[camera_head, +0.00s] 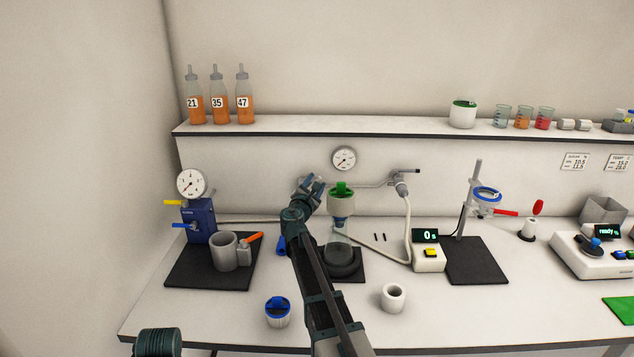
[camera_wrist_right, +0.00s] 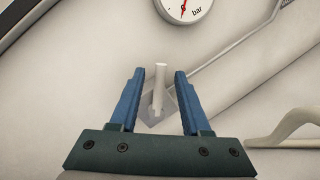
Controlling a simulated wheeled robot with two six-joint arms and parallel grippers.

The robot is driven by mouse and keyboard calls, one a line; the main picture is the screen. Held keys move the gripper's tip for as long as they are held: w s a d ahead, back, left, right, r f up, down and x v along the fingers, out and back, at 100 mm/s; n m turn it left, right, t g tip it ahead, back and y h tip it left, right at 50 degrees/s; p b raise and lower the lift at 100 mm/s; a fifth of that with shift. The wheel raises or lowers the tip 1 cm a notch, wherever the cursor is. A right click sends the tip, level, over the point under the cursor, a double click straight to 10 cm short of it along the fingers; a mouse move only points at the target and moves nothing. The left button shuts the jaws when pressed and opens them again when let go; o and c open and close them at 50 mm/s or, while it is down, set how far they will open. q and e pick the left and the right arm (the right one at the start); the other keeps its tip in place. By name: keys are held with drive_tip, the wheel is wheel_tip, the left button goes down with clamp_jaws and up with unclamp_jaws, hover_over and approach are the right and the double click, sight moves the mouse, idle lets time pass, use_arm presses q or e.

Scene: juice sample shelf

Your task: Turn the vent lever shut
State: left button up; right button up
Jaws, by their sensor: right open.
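A pale lever (camera_wrist_right: 160,82) stands on a small grey valve body (camera_wrist_right: 147,108) at the wall pipe in the right wrist view. My right gripper (camera_wrist_right: 157,72) is open, with one blue finger on each side of the lever. Gaps show between the lever and both fingers; I cannot tell how deep the lever sits between them. In the head view my right gripper (camera_head: 312,184) is at the left end of the wall pipe (camera_head: 365,185) and largely hides the lever there. My left gripper is not in view; only part of my left arm shows at the bottom left.
A round gauge (camera_head: 343,158) hangs above the pipe. A filter funnel with a green top (camera_head: 341,203) on a flask (camera_head: 339,246) stands right beside my right arm. A white hose (camera_head: 408,225) hangs at the pipe's right.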

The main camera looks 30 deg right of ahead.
drive_tip(key=shift+x, duration=0.9)
clamp_jaws()
idle(0.9)
